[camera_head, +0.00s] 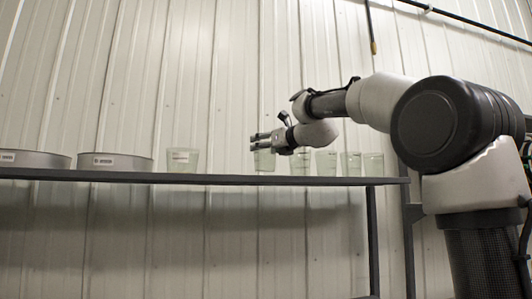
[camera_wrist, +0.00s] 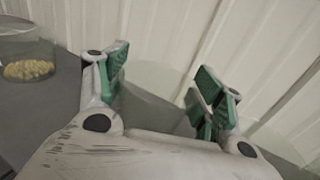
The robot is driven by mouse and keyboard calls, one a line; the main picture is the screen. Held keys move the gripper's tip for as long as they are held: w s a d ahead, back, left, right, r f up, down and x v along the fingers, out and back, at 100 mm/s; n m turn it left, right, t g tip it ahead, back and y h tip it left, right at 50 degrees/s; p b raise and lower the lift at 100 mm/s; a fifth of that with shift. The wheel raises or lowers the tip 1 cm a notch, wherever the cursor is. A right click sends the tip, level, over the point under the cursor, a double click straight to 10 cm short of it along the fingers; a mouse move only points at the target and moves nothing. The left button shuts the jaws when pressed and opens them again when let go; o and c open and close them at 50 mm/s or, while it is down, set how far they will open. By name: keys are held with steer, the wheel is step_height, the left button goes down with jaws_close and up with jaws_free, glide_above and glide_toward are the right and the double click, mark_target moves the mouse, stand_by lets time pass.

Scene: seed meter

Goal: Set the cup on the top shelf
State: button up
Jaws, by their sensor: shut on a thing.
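My gripper (camera_head: 259,141) is above the dark shelf, shut on a clear cup (camera_head: 264,161) near its rim. In the wrist view the green-padded fingers (camera_wrist: 162,80) stand on both sides of this clear cup (camera_wrist: 150,104). The cup looks upright. Its base is at the level of the shelf (camera_head: 225,180) edge in the head view; I cannot tell whether it touches the shelf. The cup's contents are not clear.
A labelled cup (camera_head: 182,160) stands to the left, and the wrist view shows a cup with yellow grains (camera_wrist: 28,62). Two grey pans (camera_head: 115,162) are farther left. Several clear cups (camera_head: 326,162) stand to the right. A ribbed wall (camera_head: 230,80) is behind.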

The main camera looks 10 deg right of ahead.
steer(key=shift+f, duration=0.9)
steer(key=o, duration=1.1)
steer(key=shift+f, duration=0.1)
steer(key=shift+o, duration=0.2)
